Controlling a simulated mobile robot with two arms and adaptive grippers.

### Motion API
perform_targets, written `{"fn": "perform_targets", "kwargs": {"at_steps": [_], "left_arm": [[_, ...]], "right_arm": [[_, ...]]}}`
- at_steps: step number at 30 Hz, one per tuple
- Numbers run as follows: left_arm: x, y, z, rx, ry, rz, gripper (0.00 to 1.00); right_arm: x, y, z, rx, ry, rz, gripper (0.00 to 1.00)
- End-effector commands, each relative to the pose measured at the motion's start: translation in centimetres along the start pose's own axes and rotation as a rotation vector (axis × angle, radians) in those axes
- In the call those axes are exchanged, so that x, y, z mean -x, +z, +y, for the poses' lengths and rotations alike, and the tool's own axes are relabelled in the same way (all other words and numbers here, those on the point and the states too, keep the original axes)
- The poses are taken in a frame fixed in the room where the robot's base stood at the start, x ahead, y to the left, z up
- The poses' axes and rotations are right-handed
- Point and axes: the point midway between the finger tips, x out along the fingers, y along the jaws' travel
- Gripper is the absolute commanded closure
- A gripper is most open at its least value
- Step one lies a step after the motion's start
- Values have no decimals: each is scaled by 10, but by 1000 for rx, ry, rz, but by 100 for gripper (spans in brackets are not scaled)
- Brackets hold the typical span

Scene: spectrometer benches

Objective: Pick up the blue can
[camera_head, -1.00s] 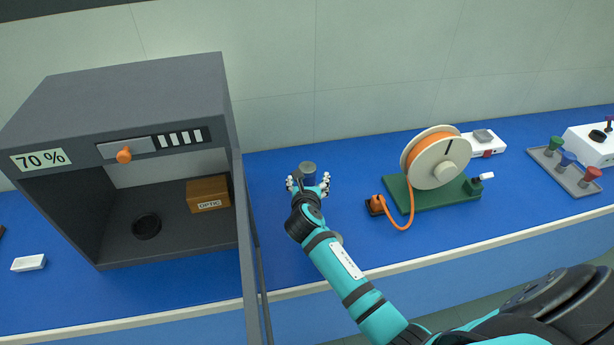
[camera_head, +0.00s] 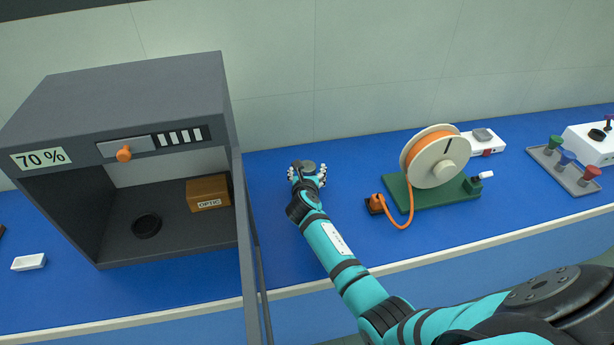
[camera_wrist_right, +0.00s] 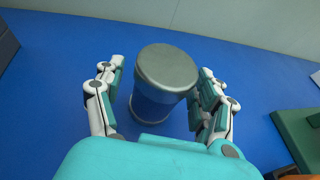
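The blue can (camera_head: 309,166) stands upright on the blue bench top, and mostly its grey lid shows in the head view. In the right wrist view the can (camera_wrist_right: 158,102) has a blue body, a grey lid and a grey base. My right gripper (camera_head: 307,174) is around it with a finger on either side. In the right wrist view my right gripper (camera_wrist_right: 161,70) is open. A gap shows between the can and the left-hand finger, while the right-hand finger is close to it; contact there is unclear. My left gripper is out of view.
A grey chamber (camera_head: 140,90) with an open door stands left of the can, holding an orange box (camera_head: 208,193) and a black ring (camera_head: 146,226). A spool (camera_head: 436,157) on a green base stands to the right. Bench around the can is clear.

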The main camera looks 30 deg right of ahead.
Motion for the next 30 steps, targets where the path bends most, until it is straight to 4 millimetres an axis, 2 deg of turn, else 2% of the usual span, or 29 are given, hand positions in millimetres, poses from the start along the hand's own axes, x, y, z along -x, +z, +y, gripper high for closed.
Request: {"fn": "perform_targets", "kwargs": {"at_steps": [2, 13, 22, 30], "left_arm": [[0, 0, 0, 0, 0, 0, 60], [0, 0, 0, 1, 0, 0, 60], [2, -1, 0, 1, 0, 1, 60], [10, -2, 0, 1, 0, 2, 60]], "right_arm": [[0, 0, 0, 0, 0, 0, 41], [0, 0, 0, 0, 0, 0, 89], [2, 8, 0, 0, -1, -3, 89], [22, 55, 0, -1, 1, -6, 89]]}}
